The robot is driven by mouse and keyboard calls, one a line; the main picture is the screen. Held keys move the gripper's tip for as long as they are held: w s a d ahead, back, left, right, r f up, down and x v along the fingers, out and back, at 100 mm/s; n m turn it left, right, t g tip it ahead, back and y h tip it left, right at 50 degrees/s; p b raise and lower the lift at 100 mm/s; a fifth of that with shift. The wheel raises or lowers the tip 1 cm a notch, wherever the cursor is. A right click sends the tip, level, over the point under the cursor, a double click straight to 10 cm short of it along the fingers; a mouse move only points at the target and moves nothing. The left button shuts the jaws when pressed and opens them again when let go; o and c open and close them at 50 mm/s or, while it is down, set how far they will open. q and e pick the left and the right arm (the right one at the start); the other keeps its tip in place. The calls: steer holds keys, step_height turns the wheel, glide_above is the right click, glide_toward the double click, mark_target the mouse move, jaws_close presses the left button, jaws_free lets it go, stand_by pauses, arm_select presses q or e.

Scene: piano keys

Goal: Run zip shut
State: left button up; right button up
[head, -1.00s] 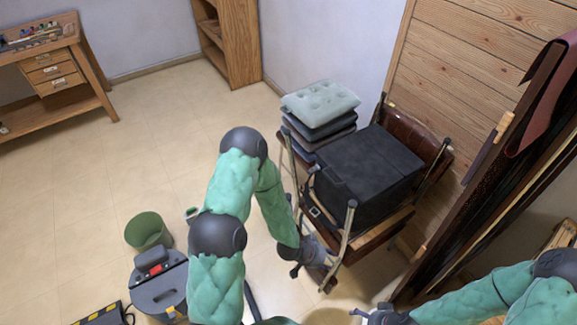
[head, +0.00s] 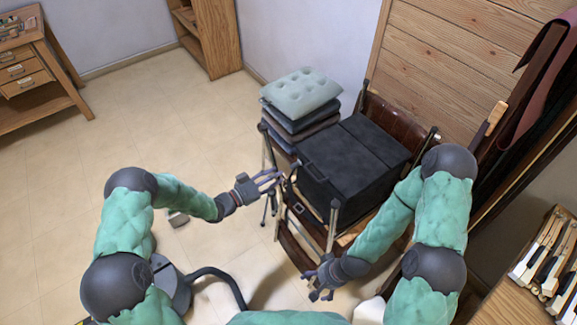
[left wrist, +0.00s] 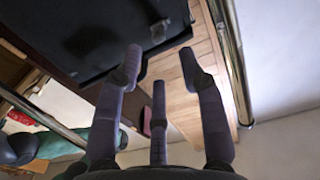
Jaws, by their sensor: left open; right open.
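A black boxy case (head: 350,165) rests on a brown leather folding chair, with a seam across its lid and a handle on its near left side. Its dark side fills the upper left of the left wrist view (left wrist: 80,30), where a dark fitting shows near its edge. I cannot make out a zip or its pull. My left gripper (head: 278,180) is open and empty, beside the case's left end and apparently just short of it. My right gripper (head: 316,282) is open and empty, lower down in front of the chair's near edge.
Metal chair posts (head: 333,225) stand close to both grippers. A plank wall (head: 440,60) rises behind the chair. Piano keys (head: 545,255) lie at the far right. The floor on the left is mostly clear.

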mark_target(293, 165)
arm_select(q)
steer(key=b+x, duration=0.2)
steer(key=x, duration=0.6)
